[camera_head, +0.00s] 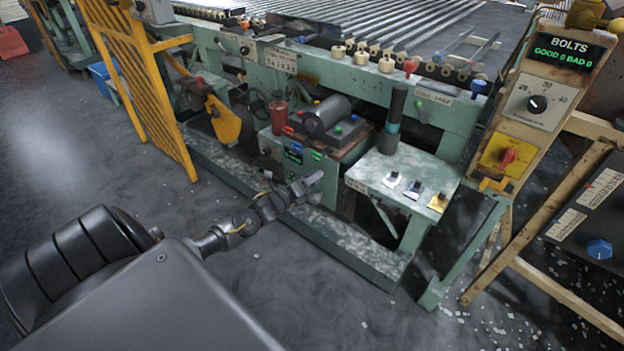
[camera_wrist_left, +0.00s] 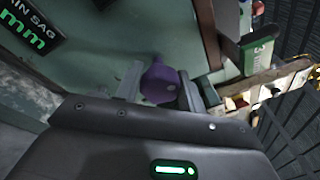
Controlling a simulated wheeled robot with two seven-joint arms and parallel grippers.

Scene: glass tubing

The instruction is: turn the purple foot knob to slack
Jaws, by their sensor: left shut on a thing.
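The purple foot knob (camera_wrist_left: 160,82) shows in the left wrist view, low on a green machine panel (camera_wrist_left: 120,38). It sits between the two grey fingers of my left gripper (camera_wrist_left: 161,88), which are shut on it. In the head view my left gripper (camera_head: 308,187) reaches to the low front of the green machine, and the knob cannot be made out there. Which way the knob is turned cannot be read. My right gripper is in neither view.
A dark display with green "mm" (camera_wrist_left: 38,32) is beside the knob. In the head view a small green table (camera_head: 375,172) with switches stands to the right. A yellow guard (camera_head: 140,85) stands left. A bolts panel (camera_head: 535,100) is at far right. The front floor is open.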

